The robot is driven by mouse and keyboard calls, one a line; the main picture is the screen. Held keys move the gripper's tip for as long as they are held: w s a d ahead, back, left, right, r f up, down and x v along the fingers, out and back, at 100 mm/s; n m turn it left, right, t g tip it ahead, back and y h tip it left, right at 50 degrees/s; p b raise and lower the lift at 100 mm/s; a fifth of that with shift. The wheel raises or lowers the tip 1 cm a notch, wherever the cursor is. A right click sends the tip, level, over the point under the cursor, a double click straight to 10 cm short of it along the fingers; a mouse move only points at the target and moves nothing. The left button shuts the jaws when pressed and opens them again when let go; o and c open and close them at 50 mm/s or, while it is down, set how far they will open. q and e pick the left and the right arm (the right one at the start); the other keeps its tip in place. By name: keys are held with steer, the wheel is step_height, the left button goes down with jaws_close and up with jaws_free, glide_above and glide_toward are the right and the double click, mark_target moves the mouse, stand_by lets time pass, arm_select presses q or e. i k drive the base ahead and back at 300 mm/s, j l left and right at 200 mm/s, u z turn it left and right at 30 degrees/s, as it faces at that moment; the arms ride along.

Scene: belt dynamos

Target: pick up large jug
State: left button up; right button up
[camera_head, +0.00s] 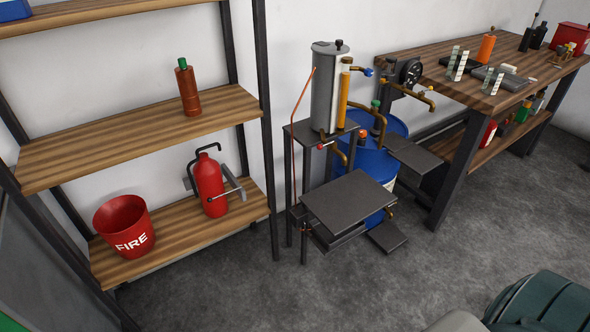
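I cannot make out a large jug in the head view. A red-brown bottle with a green cap (188,88) stands upright on the middle shelf at the left. A red fire extinguisher (209,186) and a red bucket marked FIRE (124,227) stand on the lower shelf. None of these is clearly a jug. Neither of my grippers is in view.
The wooden shelf rack (130,137) stands at the left. A metal stand (348,203) with a grey cylinder (324,88) and brass taps stands before a blue drum (368,160). A workbench (460,83) holds small items.

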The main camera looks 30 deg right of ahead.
mark_target(460, 54)
steer(key=z, duration=1.85)
steer(key=i+l, duration=0.4)
steer(key=i, duration=0.2)
steer(key=i+l+u, duration=0.1)
steer(key=i+l, duration=0.35)
steer(key=i, duration=0.15)
